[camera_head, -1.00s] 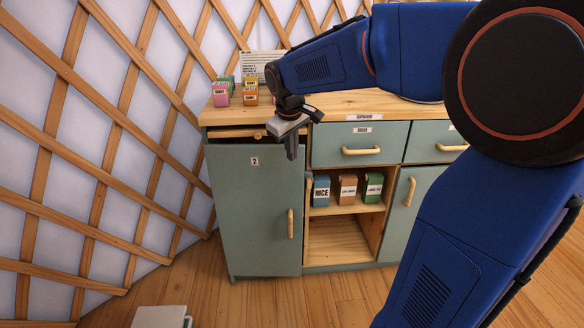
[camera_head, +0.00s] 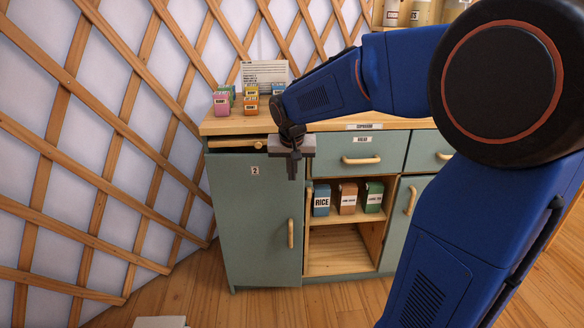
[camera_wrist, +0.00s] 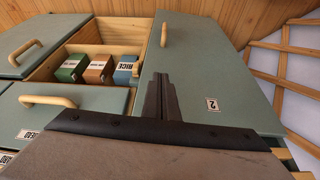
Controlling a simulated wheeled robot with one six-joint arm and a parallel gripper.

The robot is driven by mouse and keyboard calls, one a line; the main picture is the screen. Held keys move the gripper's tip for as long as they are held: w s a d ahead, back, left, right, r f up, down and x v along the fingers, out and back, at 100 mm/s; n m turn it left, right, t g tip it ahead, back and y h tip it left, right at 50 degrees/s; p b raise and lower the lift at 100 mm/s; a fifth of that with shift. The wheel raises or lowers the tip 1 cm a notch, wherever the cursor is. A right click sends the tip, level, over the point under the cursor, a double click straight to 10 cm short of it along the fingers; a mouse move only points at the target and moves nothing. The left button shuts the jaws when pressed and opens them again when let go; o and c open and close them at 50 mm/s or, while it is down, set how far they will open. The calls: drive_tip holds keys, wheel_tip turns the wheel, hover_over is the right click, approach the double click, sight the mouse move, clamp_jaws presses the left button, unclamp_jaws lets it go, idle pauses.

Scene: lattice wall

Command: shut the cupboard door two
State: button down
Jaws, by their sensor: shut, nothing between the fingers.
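The cupboard door two (camera_head: 250,215) is the tall grey-green door at the left of the cabinet, with a "2" label (camera_head: 255,171) and a wooden handle (camera_head: 291,233) near its right edge. My gripper (camera_head: 292,177) is shut and empty, fingers pointing down in front of the door's upper right corner. In the wrist view the shut fingers (camera_wrist: 159,80) overlap the door (camera_wrist: 215,60) near its handle-side edge; contact cannot be told.
Right of the door, an open shelf (camera_head: 340,218) holds a rice box (camera_head: 321,201) and two other boxes. A drawer (camera_head: 360,150) sits above it. Small boxes (camera_head: 221,104) stand on the worktop. A lattice wall (camera_head: 100,170) rises at the left. Floor in front is mostly clear.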

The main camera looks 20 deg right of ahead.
drive_tip(key=w+d+f, duration=0.2)
drive_tip(key=w+f, duration=0.3)
drive_tip(key=shift+w+d, duration=0.2)
drive_tip(key=shift+d, duration=0.15)
drive_tip(key=w, duration=0.1)
drive_tip(key=w+d, duration=0.1)
drive_tip(key=w, duration=0.1)
drive_tip(key=shift+w+d+r, duration=0.2)
drive_tip(key=shift+w+d, duration=0.05)
drive_tip(key=shift+d, duration=0.15)
